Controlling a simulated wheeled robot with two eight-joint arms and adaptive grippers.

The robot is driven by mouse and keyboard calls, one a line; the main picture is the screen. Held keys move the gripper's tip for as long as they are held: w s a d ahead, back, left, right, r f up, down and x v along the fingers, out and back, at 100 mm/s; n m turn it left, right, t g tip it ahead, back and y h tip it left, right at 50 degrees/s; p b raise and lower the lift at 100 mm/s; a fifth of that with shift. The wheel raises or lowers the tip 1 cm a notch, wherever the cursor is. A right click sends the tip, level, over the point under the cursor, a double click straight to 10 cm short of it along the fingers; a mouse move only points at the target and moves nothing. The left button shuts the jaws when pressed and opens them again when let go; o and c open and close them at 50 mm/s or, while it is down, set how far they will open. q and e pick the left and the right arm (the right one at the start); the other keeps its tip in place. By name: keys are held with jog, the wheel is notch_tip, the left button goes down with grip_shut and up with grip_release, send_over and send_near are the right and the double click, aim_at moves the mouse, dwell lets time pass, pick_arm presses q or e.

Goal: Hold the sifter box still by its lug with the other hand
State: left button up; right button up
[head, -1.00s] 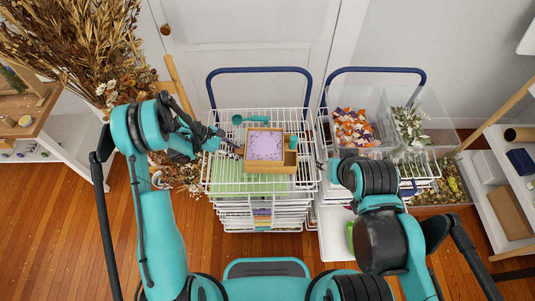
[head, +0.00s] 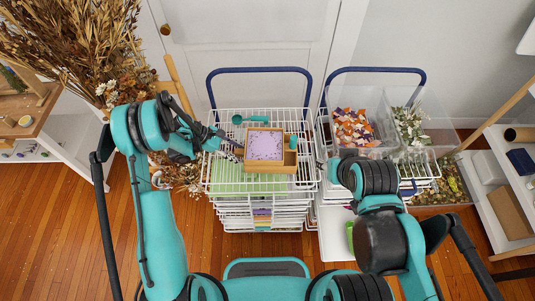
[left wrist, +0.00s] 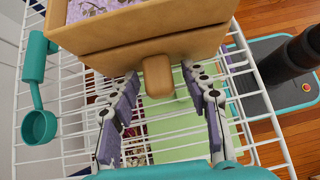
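The sifter box (head: 285,167), a wooden box with purple-and-white contents, sits on the white wire rack cart. In the left wrist view its near wooden wall (left wrist: 150,55) carries a short rounded lug (left wrist: 157,76). My left gripper (left wrist: 160,84) is open, with one purple-padded finger on each side of the lug. Gaps show between the lug and both fingers. In the head view my left gripper (head: 236,150) is at the box's left side. My right arm (head: 370,195) is over the right cart; its gripper cannot be made out.
A teal scoop (left wrist: 38,100) lies on the rack beside the box. A green sheet (head: 240,184) lies under the wires in front. Clear bins of petals (head: 354,128) and leaves (head: 410,122) stand on the right cart. Dried flowers (head: 70,40) stand at left.

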pick_arm(q)
jog(key=v, duration=1.2)
jog(key=shift+r, duration=0.15)
